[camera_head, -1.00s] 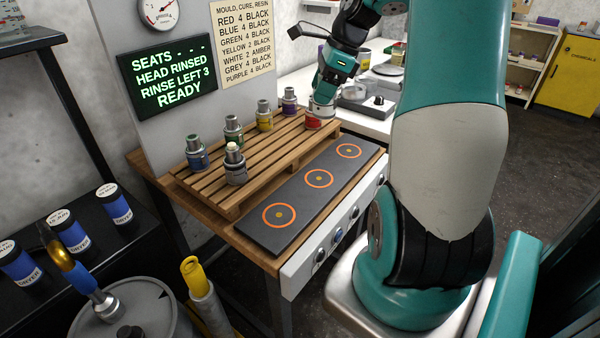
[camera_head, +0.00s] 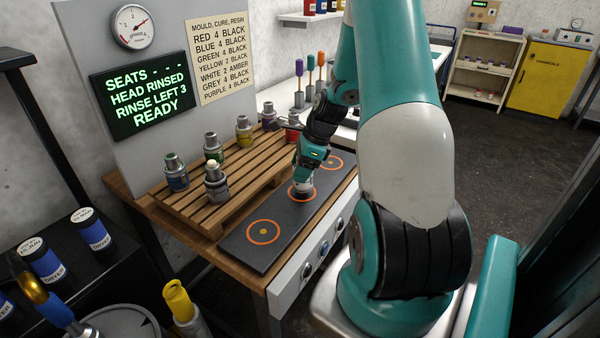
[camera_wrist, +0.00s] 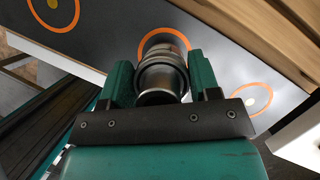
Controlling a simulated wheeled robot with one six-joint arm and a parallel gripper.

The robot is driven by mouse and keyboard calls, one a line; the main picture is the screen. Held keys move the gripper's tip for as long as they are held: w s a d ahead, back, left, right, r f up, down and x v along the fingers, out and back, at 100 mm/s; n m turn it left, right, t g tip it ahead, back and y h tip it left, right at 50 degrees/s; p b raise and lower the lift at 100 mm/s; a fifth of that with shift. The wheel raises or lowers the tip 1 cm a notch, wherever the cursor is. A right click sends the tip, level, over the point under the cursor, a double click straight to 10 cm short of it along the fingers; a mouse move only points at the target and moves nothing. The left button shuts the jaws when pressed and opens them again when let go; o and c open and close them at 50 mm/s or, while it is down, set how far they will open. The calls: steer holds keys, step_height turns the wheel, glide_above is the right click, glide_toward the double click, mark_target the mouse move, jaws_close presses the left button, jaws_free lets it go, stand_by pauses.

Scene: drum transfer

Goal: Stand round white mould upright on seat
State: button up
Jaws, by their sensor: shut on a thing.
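My gripper (camera_head: 308,172) points down over the middle of the dark seat plate (camera_head: 272,222). In the wrist view its green fingers (camera_wrist: 163,82) are shut on a round mould (camera_wrist: 161,68), grey and metallic there. Its colour band is not clear; in the head view the small part showing below the fingers looks pale. The mould is at the middle seat, an orange ring (camera_wrist: 151,40) that shows partly behind it. I cannot tell whether its base touches the plate. The front seat (camera_head: 263,232) and far seat (camera_head: 331,162) are empty.
A slatted pallet (camera_head: 196,211) beside the plate holds several moulds: blue (camera_head: 177,176), green (camera_head: 213,150), yellow (camera_head: 243,131), purple (camera_head: 269,116) and a grey one with a cream top (camera_head: 216,184). A display board (camera_head: 139,95) stands behind.

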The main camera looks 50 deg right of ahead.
steer(key=shift+f, duration=0.85)
steer(key=shift+f, duration=0.15)
steer(key=o, duration=1.1)
